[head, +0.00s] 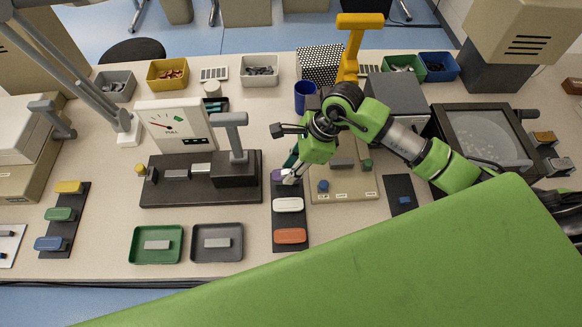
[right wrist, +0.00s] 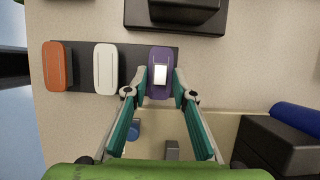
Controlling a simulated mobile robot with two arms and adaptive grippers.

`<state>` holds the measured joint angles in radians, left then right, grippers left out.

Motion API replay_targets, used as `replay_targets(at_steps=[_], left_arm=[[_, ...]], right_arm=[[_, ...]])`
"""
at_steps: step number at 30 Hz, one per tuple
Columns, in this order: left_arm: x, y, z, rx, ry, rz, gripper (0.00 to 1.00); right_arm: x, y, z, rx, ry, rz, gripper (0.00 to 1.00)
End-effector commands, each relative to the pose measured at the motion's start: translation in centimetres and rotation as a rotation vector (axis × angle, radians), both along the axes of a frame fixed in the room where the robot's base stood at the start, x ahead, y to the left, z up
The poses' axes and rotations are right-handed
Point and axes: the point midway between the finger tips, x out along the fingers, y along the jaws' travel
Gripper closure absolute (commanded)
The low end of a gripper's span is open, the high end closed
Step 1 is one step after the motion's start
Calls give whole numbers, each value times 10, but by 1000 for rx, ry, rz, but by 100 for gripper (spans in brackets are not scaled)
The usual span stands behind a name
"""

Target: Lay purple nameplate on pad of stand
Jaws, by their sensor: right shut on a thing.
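The purple nameplate (right wrist: 151,76) is at the end of a dark rack strip (right wrist: 82,54), beside a white plate (right wrist: 106,68) and an orange plate (right wrist: 55,66). It has a light block on its middle. My right gripper (right wrist: 160,85) is shut on it, one fingertip at each side. In the head view the gripper (head: 288,177) partly hides the nameplate (head: 276,175). Whether it is lifted off the strip is unclear. Left of it is a black stand (head: 215,197) with a gauge board (head: 178,124) and small grey blocks. My left gripper is not in view.
A green tray (head: 136,256) and a grey tray (head: 197,257) lie in front of the stand. A blue cup (head: 305,96) and several bins are behind. A beige fixture (head: 345,190) is right of the strip. A large green surface covers the lower right.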

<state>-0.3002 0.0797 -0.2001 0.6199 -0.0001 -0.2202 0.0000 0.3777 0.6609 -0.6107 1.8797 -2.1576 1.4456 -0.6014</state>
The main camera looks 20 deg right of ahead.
Motion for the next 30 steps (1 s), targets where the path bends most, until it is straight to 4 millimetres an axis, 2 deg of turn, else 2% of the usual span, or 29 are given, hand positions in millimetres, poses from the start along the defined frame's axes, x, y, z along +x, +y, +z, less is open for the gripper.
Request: replay_targets(at_steps=[18, 19, 21, 30], left_arm=[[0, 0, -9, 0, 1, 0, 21], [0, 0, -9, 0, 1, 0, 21], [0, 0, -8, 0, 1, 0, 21], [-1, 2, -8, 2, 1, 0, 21]], right_arm=[[0, 0, -8, 1, 0, 0, 96], [0, 0, -8, 1, 0, 0, 73], [0, 0, -7, 1, 0, 0, 56], [0, 0, -8, 0, 0, 0, 56]])
